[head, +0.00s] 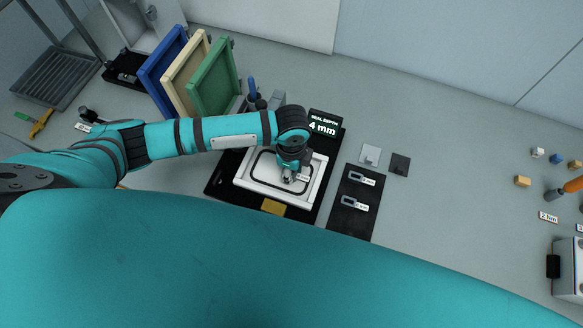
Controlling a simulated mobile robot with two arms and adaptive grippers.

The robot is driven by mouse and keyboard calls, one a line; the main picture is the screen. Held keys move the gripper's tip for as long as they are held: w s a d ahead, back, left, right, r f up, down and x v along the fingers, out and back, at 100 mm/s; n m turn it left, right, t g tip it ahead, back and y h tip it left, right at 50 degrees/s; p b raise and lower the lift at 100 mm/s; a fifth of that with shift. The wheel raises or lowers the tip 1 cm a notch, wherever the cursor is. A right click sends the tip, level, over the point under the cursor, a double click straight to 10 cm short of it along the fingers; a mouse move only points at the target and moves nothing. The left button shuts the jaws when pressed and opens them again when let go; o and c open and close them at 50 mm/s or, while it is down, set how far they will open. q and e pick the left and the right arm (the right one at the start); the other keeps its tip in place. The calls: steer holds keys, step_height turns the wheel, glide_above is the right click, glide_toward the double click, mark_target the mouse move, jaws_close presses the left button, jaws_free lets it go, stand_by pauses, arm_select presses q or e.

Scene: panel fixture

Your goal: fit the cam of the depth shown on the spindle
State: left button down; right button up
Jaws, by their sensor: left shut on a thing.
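The small screen (323,124) behind the fixture reads "SEAL DEPTH 4 mm". The white panel frame (253,183) with a dark seal line lies on a black base (219,176). My left gripper (289,176) points down over the panel's inside, shut on a small part with a pale label, probably a cam (303,177). The gripper hides most of that part and what lies under it. Two grey cams, the upper one (357,178) and the lower one (350,201), lie on a black tray (346,221) to the right, their labels too small to read. I cannot make out the spindle. My right gripper is not in view.
Blue, cream and green framed panels (213,80) stand at the back left. A light plate (370,154) and a dark plate (400,164) lie right of the fixture. Small blocks (522,181) and an orange-handled tool (572,186) lie far right. The bench between is clear.

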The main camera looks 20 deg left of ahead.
arm_select(q)
steer(key=c, duration=1)
jaws_free()
step_height(320, 180, up, 12)
